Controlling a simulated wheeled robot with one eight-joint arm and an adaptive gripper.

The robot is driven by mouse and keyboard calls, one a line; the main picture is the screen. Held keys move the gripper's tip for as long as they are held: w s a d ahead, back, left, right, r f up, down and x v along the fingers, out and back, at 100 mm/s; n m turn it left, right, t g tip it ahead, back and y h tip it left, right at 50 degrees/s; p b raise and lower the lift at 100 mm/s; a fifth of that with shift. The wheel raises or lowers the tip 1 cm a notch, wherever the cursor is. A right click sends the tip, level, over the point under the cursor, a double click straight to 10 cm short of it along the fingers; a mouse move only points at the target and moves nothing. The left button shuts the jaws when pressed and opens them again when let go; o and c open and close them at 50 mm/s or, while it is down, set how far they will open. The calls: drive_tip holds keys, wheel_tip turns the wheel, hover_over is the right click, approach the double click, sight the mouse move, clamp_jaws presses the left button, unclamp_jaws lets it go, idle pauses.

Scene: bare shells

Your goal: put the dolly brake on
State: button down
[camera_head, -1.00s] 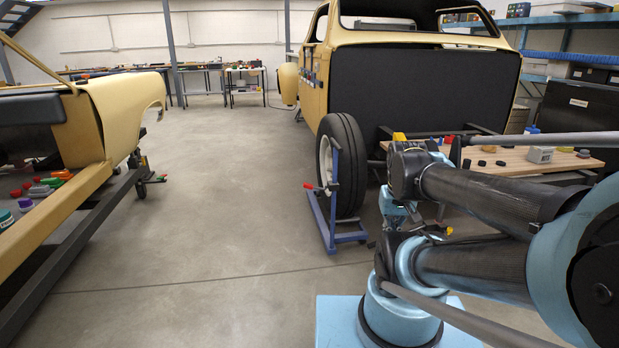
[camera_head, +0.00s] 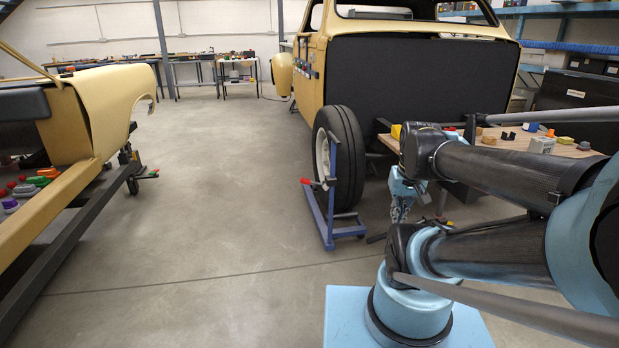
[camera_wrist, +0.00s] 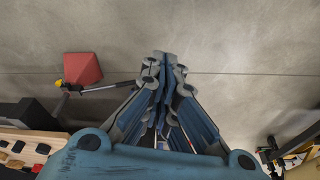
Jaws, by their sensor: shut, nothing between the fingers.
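A dark dolly frame (camera_head: 60,262) carries the tan body shell at left in the head view. A caster (camera_head: 132,186) stands at its far end, beside a thin lever with a green and red tip (camera_head: 148,174); I cannot tell its brake state. A blue wheel stand (camera_head: 324,215) with a red-handled lever (camera_head: 307,182) is beside the truck's tyre. My gripper (camera_head: 398,212) hangs below my arm, right of that stand. In the wrist view my gripper (camera_wrist: 166,62) is shut and empty above bare floor. A red block (camera_wrist: 82,68) and a yellow-tipped bar (camera_wrist: 60,84) show left of it.
A tan truck shell (camera_head: 312,75) with a black back panel and a tyre (camera_head: 346,155) stands ahead. A wooden bench (camera_head: 500,140) with small parts is at right, behind my arm. Open concrete floor (camera_head: 215,190) lies between the two shells. Workbenches line the back wall.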

drive_tip(key=w+a+r+t+y, duration=0.1)
drive_tip(key=w+a+r, duration=0.2)
drive_tip(key=w, duration=0.5)
drive_tip(key=w+a+r+t+y, duration=0.1)
drive_tip(key=w+a+r, duration=0.15)
drive_tip(key=w, duration=0.65)
drive_tip(key=t+y, duration=0.3)
drive_tip(key=y, duration=0.1)
hover_over(309, 181)
drive_tip(key=d, duration=0.1)
drive_tip(key=shift+n, duration=0.4)
drive_tip(key=f, duration=2.2)
drive_tip(key=shift+w+d+f, duration=0.15)
drive_tip(key=shift+w+f, duration=0.1)
drive_tip(key=shift+w, duration=0.05)
drive_tip(key=shift+s+a+f, duration=0.15)
drive_tip(key=shift+a+f, duration=0.1)
drive_tip(key=shift+f, duration=0.3)
drive_tip(key=shift+s+a+f, duration=0.1)
drive_tip(key=shift+a+f, duration=0.1)
drive_tip(key=shift+f, duration=0.3)
drive_tip(key=shift+s+a+f, duration=0.1)
drive_tip(key=shift+a+f, duration=0.1)
drive_tip(key=shift+f, duration=0.45)
